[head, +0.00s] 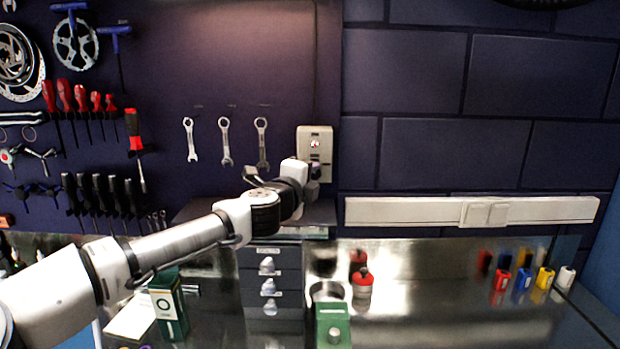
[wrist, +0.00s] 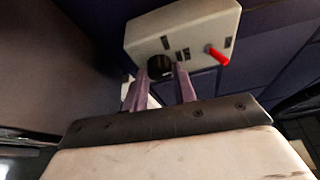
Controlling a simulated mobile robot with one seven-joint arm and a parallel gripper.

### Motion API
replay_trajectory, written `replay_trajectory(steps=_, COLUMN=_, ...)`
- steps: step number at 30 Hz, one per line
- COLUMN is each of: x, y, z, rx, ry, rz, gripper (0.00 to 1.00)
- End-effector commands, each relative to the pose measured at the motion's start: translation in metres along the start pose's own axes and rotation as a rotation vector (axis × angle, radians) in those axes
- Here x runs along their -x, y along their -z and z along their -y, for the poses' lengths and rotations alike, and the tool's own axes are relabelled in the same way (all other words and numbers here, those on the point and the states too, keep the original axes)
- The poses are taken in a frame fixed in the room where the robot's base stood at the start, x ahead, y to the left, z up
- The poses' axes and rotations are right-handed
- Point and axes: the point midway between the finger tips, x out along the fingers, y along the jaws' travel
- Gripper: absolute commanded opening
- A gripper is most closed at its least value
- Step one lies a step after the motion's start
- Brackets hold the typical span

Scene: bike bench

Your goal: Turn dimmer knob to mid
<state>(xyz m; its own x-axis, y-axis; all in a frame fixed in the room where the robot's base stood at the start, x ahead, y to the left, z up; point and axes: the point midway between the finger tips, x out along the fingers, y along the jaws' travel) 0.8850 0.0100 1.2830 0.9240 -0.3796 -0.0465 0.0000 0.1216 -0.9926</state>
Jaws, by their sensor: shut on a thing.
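The dimmer knob (wrist: 160,66) is a round black knob on a beige wall plate (wrist: 194,25). A red lever or switch (wrist: 218,56) sticks out of the same plate. My gripper (wrist: 166,74) has its two purple-grey fingers on either side of the knob, shut on it. I cannot read the knob's setting.
Several wrenches (head: 225,141) hang left of the plate. A small drawer cabinet (head: 268,283) stands below my wrist. A red-capped bottle (head: 362,290) and a green box (head: 333,325) stand on the bench. A white wall trunking (head: 420,211) runs to the right.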

Motion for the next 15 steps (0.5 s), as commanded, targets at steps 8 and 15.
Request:
replay_trajectory(steps=8, x=0.0001, y=0.0007, z=0.0000, rx=-0.036, ry=-0.016, rz=-0.002, gripper=0.04)
replay_trajectory(steps=15, x=0.0000, y=0.0009, z=-0.0001, rx=-0.037, ry=-0.016, rz=-0.002, gripper=0.04)
